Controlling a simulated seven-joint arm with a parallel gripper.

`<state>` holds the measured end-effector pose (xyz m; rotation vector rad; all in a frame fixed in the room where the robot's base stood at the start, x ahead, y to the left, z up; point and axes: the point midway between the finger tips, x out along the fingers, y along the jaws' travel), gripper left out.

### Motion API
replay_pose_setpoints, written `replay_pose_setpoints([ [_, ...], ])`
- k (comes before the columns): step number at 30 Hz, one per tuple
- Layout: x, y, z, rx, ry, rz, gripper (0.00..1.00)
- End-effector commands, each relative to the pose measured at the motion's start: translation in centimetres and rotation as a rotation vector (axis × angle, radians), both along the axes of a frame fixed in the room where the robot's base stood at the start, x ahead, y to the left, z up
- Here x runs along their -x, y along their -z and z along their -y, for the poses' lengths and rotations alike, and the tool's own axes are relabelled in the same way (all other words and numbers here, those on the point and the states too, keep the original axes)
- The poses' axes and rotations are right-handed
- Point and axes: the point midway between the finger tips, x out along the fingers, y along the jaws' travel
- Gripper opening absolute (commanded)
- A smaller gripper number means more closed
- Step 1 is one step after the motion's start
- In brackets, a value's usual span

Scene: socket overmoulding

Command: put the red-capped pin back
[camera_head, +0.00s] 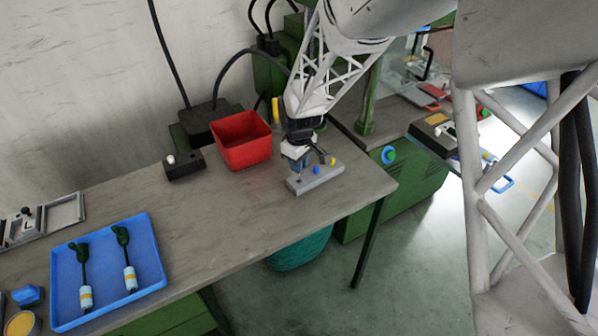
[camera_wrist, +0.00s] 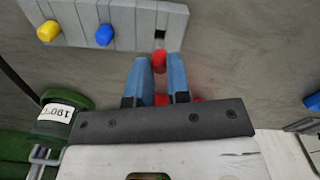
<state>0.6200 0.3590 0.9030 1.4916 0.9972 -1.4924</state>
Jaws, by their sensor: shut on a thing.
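My gripper (camera_head: 297,168) is over the left end of a light grey block (camera_head: 318,181) on the bench. In the wrist view its two blue fingers (camera_wrist: 159,66) are shut on the red-capped pin (camera_wrist: 159,57), whose red cap shows between the fingertips. The pin's shaft is hidden.
A yellow pin (camera_wrist: 48,31) and a blue pin (camera_wrist: 104,35) stand in the same block. A red bin (camera_head: 240,140) is behind and left of my gripper. A small dark block (camera_head: 184,165) and a blue tray (camera_head: 107,270) are further left. The bench between is clear.

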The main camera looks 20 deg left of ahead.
Motion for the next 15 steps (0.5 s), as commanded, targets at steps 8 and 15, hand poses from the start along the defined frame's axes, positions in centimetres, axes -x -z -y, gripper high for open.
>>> replay_pose_setpoints([
  [8, 0.0, 1.0, 0.0, 0.001, 0.0, 0.0, 0.0],
  [15, 0.0, 3.3, 0.0, 0.0, 0.0, 0.0, 0.0],
])
